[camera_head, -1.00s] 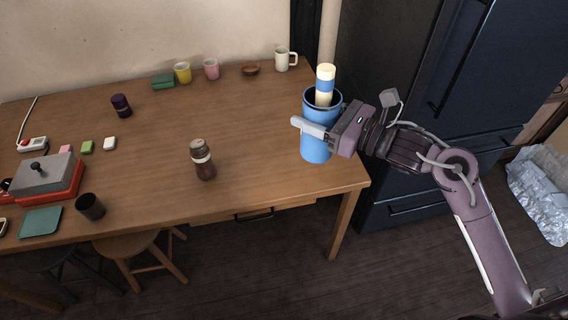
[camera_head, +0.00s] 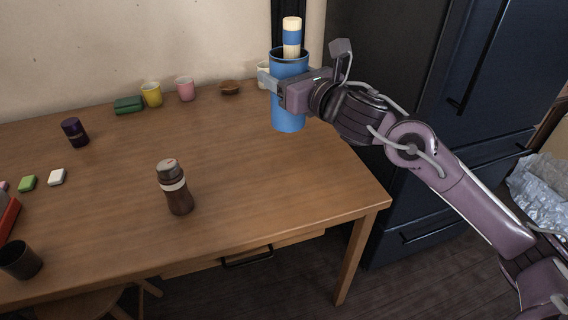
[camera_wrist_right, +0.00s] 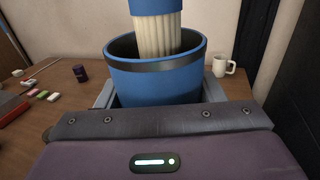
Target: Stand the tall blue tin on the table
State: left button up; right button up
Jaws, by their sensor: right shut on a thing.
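The tall blue tin (camera_head: 289,116) is upright at the right end of the wooden table (camera_head: 240,185). A bundle of pale sticks with a blue band (camera_head: 292,38) stands up out of its open top. My right gripper (camera_head: 270,84) is shut around the tin below its rim. In the right wrist view the tin (camera_wrist_right: 155,82) sits between the two fingers, and its dark inner rim shows. I cannot tell whether its base touches the table or hangs just above it. My left gripper is not in view.
A white mug (camera_wrist_right: 223,65) is close behind the tin. A brown bowl (camera_head: 229,88), pink cup (camera_head: 185,89), yellow cup (camera_head: 152,94) and green box (camera_head: 128,105) line the back edge. A brown bottle (camera_head: 175,188) stands nearer the front. A dark fridge (camera_head: 395,75) is at right.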

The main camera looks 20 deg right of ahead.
notch_tip(320, 180, down, 6)
jog(key=shift+r+b, duration=0.2)
jog(key=shift+b, duration=0.3)
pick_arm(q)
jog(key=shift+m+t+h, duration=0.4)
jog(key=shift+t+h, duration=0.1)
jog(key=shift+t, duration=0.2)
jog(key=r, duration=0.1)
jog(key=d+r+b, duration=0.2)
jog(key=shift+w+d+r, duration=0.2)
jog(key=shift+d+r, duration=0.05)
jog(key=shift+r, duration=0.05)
pick_arm(e)
notch_tip(320, 180, down, 11)
jog(key=shift+f, duration=0.2)
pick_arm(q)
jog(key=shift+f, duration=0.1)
pick_arm(e)
jog(key=shift+f, duration=0.15)
jog(key=o, duration=1)
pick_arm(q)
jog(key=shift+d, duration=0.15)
pick_arm(e)
jog(key=shift+o, duration=0.4)
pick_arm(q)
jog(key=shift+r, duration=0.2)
